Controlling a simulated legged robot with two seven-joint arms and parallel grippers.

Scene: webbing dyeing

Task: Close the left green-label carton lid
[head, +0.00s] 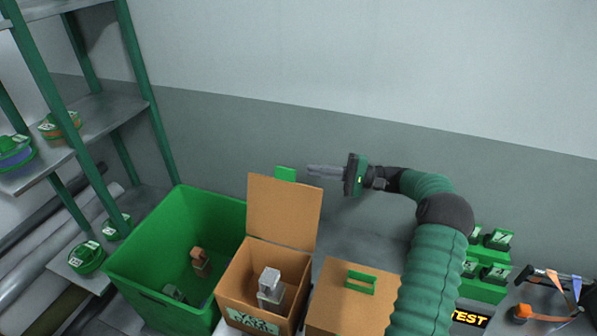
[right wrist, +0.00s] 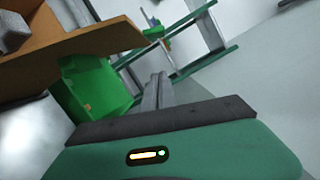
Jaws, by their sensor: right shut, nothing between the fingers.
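The left carton (head: 256,283) is a brown box with a green label on its front. Its lid (head: 284,211) stands open and upright at the back, with a green tab (head: 286,174) on its top edge. Grey blocks (head: 270,284) lie inside. My right gripper (head: 312,171) is shut and empty, just right of the tab at about the lid's top height; whether it touches cannot be told. In the right wrist view the shut fingers (right wrist: 156,92) point toward the green bin, with a brown panel at upper left. My left gripper is not in view.
A green bin (head: 148,254) with small items stands left of the carton. A second carton (head: 340,306) with a shut lid and green handle stands to the right. A green shelf rack (head: 128,40) is at left. Green holders (head: 487,268) stand at right. The wall is behind.

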